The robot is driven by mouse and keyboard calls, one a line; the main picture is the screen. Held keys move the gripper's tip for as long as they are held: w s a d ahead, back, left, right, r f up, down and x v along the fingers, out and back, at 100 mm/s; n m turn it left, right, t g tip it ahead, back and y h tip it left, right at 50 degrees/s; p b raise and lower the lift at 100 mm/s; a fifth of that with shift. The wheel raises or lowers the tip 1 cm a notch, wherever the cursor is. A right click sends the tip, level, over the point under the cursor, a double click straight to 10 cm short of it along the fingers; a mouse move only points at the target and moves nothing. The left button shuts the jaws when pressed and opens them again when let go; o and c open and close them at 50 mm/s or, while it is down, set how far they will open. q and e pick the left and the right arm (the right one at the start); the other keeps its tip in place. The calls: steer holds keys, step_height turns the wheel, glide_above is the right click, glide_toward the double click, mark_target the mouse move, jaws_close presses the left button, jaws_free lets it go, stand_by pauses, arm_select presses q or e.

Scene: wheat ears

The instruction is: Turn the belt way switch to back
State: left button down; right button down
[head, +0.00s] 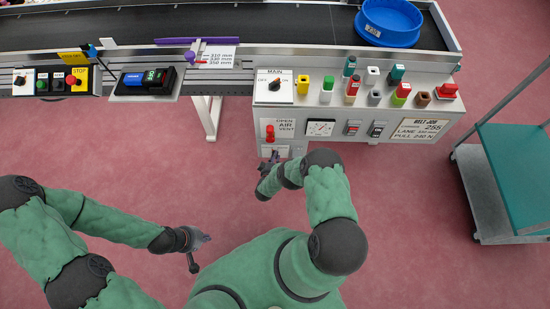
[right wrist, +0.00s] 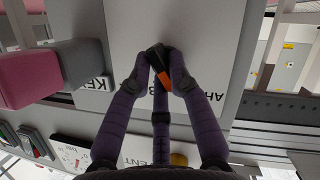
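The belt way switch is a small dark knob with an orange part (right wrist: 165,76) on a grey plate in the right wrist view. Its orange end points down and slightly right there, and the lettering by it is partly hidden by my fingers. My right gripper (right wrist: 160,75) has its purple fingers closed in on both sides of the knob and appears to touch it. In the head view my right gripper (head: 266,168) is at the lower left of the control panel (head: 340,97), by a small plate (head: 282,150). My left gripper (head: 196,247) hangs over the floor, its fingertips apart, holding nothing.
Other controls crowd the panel: a MAIN rotary switch (head: 274,86), a red vent knob (head: 270,132), a gauge (head: 320,128) and coloured buttons. A conveyor with a blue bowl (head: 388,24) runs behind. A green-topped cart (head: 515,165) stands at right. The red floor in front is clear.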

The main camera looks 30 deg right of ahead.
stand_by(0.4)
steer(key=m+t+y, duration=0.1)
steer(key=m, duration=0.1)
steer(key=m+t+y, duration=0.1)
steer(key=m+y, duration=0.1)
steer(key=m, duration=0.1)
steer(key=m+t+y, duration=0.1)
steer(key=m, duration=0.2)
steer(key=shift+s+d+f+y, duration=0.2)
steer(key=shift+d+f+y, duration=0.05)
steer(key=shift+y, duration=0.15)
stand_by(0.6)
steer(key=c, duration=1.4)
jaws_free()
